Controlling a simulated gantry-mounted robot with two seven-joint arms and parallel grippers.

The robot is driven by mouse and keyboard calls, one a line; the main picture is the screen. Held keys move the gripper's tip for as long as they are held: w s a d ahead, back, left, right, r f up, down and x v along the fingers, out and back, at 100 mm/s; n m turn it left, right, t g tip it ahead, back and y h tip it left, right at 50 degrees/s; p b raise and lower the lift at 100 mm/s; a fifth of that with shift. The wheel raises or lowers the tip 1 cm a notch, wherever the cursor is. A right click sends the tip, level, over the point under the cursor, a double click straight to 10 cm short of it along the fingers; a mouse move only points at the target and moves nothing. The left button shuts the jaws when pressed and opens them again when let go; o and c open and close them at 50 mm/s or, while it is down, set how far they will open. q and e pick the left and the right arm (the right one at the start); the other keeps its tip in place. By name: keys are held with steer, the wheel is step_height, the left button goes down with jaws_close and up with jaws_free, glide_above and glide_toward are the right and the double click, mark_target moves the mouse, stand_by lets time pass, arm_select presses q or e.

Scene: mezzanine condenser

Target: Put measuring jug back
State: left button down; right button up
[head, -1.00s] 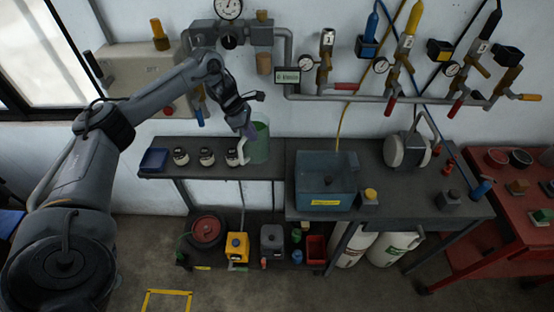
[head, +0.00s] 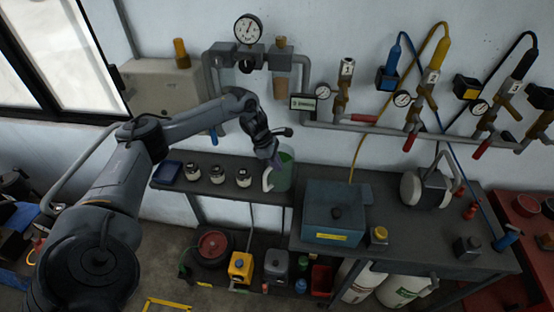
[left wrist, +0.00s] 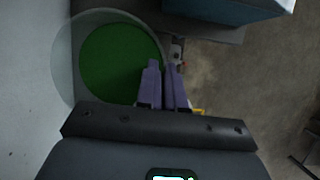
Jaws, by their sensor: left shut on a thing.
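The measuring jug (head: 285,172) is clear with green inside and a pale handle (head: 267,180). It is upright at the right end of the left bench, beside the blue box; I cannot tell whether its base touches the bench. My left gripper (head: 273,163) is shut on the jug's handle side. In the left wrist view the purple fingers (left wrist: 164,82) are close together at the jug's rim, and the jug (left wrist: 100,55) shows its round mouth and green inside from above. The fingers hide the handle there. My right gripper is not in view.
Several lidded jars, including one (head: 243,177), and a blue tray (head: 167,172) stand left of the jug. A blue box (head: 335,212) stands to its right on the other bench. Pipes and valves (head: 345,122) run along the wall behind. Containers sit on the shelf below.

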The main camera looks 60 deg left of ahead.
arm_select(q)
steer(key=shift+w+f, duration=0.1)
steer(key=shift+f, duration=1.7)
steer(key=c, duration=1.7)
jaws_free()
steer(key=shift+f, duration=0.15)
steer(key=o, duration=0.4)
steer(key=shift+o, duration=0.3)
steer(key=shift+a, duration=0.1)
steer(key=v, duration=1.2)
